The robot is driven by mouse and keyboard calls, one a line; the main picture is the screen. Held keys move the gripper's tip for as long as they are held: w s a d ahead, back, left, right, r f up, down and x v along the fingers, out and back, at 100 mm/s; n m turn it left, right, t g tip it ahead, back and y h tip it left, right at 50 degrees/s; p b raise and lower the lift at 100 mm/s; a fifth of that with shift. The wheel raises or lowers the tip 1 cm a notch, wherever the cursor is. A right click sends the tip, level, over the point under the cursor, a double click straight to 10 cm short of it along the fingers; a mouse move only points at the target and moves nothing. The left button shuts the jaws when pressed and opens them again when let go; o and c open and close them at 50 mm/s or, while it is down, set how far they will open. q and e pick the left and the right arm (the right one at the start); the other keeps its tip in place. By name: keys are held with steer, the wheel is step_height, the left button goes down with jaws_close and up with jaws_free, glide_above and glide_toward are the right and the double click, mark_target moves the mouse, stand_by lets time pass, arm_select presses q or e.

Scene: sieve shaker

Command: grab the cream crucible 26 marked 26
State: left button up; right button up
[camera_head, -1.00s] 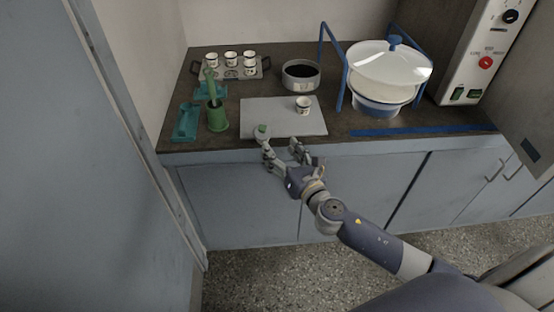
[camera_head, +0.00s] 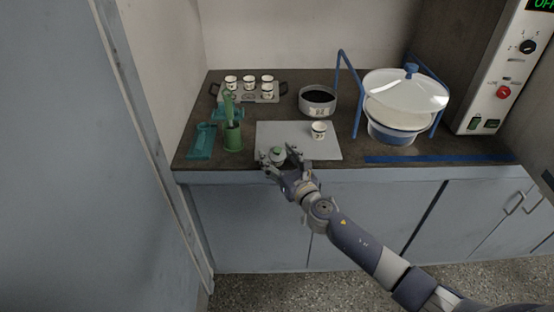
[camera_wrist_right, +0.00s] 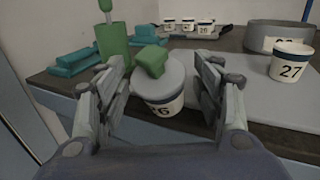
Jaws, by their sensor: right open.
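The cream crucible 26 (camera_wrist_right: 160,103) stands on the grey mat (camera_head: 300,151) near the counter's front edge, with a grey lid and a green block-like knob (camera_wrist_right: 150,62) on top. Its label is partly cut off in the right wrist view; a "6" reads clearly. My right gripper (camera_wrist_right: 163,98) is open, with one finger on each side of the crucible, apart from it as far as I can tell. In the head view my right gripper (camera_head: 278,154) reaches over the front edge and partly hides the crucible. My left gripper is not in view.
Crucible 27 (camera_wrist_right: 290,62) stands on the mat to the right. A tray (camera_head: 222,97) of several cups is at the back left. A green holder (camera_head: 233,138) and teal tray (camera_head: 201,142) stand left.

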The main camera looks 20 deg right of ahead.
steer(key=shift+w+a, duration=0.1)
steer(key=shift+w, duration=0.6)
steer(key=c, duration=1.2)
